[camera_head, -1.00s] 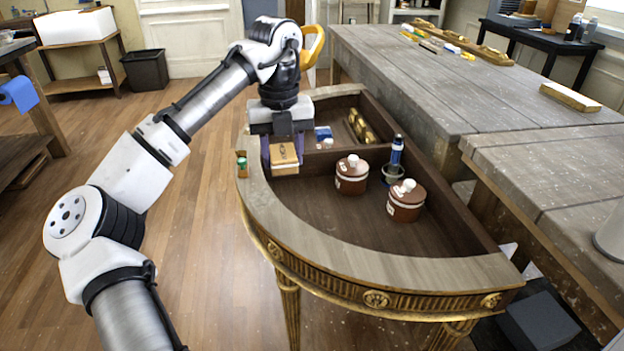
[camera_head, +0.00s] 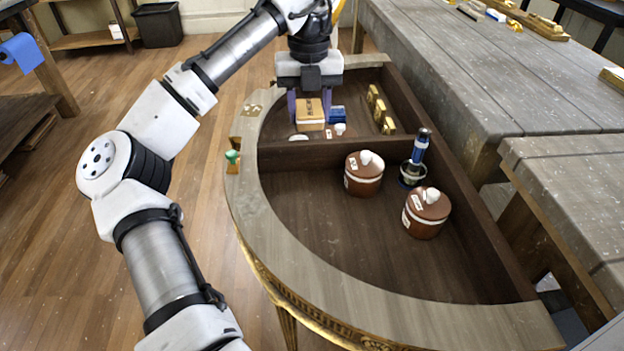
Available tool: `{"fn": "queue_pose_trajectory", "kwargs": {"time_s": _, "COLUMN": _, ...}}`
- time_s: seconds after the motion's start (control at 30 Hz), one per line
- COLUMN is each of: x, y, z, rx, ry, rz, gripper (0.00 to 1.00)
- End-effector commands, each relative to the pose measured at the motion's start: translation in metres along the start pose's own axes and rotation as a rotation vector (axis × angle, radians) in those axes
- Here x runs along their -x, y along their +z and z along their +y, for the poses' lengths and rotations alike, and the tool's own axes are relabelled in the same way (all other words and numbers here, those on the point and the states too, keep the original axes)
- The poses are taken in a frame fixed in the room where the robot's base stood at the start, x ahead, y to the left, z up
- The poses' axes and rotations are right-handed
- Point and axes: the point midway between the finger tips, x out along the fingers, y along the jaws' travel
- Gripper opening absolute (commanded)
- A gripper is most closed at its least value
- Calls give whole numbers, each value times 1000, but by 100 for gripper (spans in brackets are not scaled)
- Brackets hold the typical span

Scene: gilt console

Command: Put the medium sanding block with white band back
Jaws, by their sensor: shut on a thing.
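My gripper (camera_head: 310,117) is over the far compartment of the half-round console (camera_head: 262,205), its purple fingers on either side of a tan block. It is shut on this sanding block (camera_head: 310,107), which has a small dark mark on top and a pale strip low on its side. The block looks level; I cannot tell whether it touches the compartment floor. A blue block (camera_head: 337,115) is just right of it, with a small white-topped thing (camera_head: 340,129) in front.
Several brass pieces (camera_head: 376,104) line the far compartment's right side. A divider (camera_head: 305,155) separates the near compartment, which holds two brown lidded jars (camera_head: 363,175) (camera_head: 427,213) and a blue-handled tool (camera_head: 417,155). The near compartment's front floor is clear. A grey workbench (camera_head: 440,75) stands right.

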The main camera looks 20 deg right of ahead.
Motion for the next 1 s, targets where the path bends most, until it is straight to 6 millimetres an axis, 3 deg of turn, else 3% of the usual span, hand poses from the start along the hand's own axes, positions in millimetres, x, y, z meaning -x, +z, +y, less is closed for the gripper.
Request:
{"fn": "queue_pose_trajectory", "kwargs": {"time_s": 0.1, "x": -34, "y": -1, "z": 0, "rx": -2, "ry": -3, "rz": 6, "gripper": 24}}
{"fn": "queue_pose_trajectory", "kwargs": {"time_s": 0.4, "x": -113, "y": -1, "z": -1, "rx": -1, "ry": -4, "rz": 5, "gripper": 24}}
{"fn": "queue_pose_trajectory", "kwargs": {"time_s": 0.53, "x": -134, "y": -1, "z": -1, "rx": 0, "ry": -3, "rz": 3, "gripper": 24}}
{"fn": "queue_pose_trajectory", "kwargs": {"time_s": 0.77, "x": -150, "y": 0, "z": 0, "rx": 1, "ry": -1, "rz": 1, "gripper": 24}}
{"fn": "queue_pose_trajectory", "kwargs": {"time_s": 1.0, "x": -183, "y": 0, "z": 0, "rx": 2, "ry": -1, "rz": 2, "gripper": 24}}
